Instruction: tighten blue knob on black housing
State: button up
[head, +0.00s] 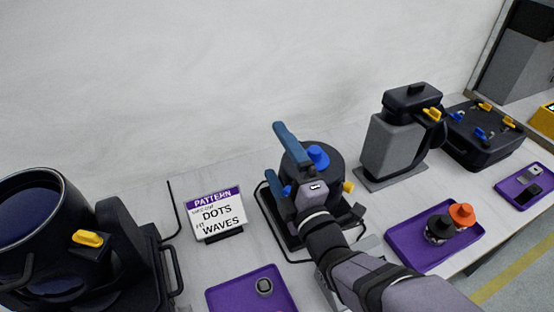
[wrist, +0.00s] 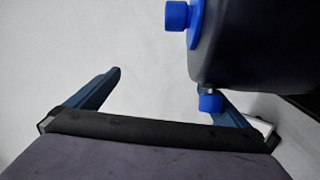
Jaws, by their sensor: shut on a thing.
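The black housing (head: 327,174) is a round dark body on a base in the middle of the bench. A flanged blue knob (head: 317,155) sits on its top and shows in the wrist view (wrist: 177,15). A smaller blue knob (head: 287,190) is on its side, also in the wrist view (wrist: 210,103), beside my right-hand finger. My gripper (head: 284,160) is at the housing's left side. Its blue fingers look far apart in the wrist view (wrist: 160,92).
A yellow knob (head: 348,187) is on the housing's right. A sign (head: 218,213) and a large dark pot (head: 40,235) stand left. A grey canister (head: 395,145) and a black box (head: 485,145) stand right. Purple trays (head: 405,235) lie in front.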

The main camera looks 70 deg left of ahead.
jog(key=shift+y, duration=0.8)
notch_tip(320, 180, up, 5)
jog(key=shift+w+r, duration=0.15)
jog(key=shift+r, duration=0.05)
jog(key=shift+h, duration=0.7)
notch_tip(320, 180, down, 4)
jog(key=shift+f, duration=0.1)
jog(key=shift+c, duration=0.4)
jog(key=shift+d, duration=0.3)
jog(key=shift+d+f+b, duration=0.1)
jog(key=shift+f+b, duration=0.25)
jog(key=shift+b, duration=0.2)
jog(key=shift+c, duration=0.9)
jog(key=d+f+b, duration=0.1)
jog(key=s+d+f+b, duration=0.1)
jog(key=f+b, duration=0.1)
jog(key=shift+s, duration=0.2)
jog(key=c, duration=1.2)
jog(key=shift+s+d+f+b, duration=0.3)
jog(key=shift+d+f+b, duration=0.4)
jog(key=shift+f+b, duration=0.25)
jog(key=shift+s+d+f+b, duration=0.25)
jog(key=shift+d+f+b, duration=0.45)
jog(key=shift+b, duration=0.3)
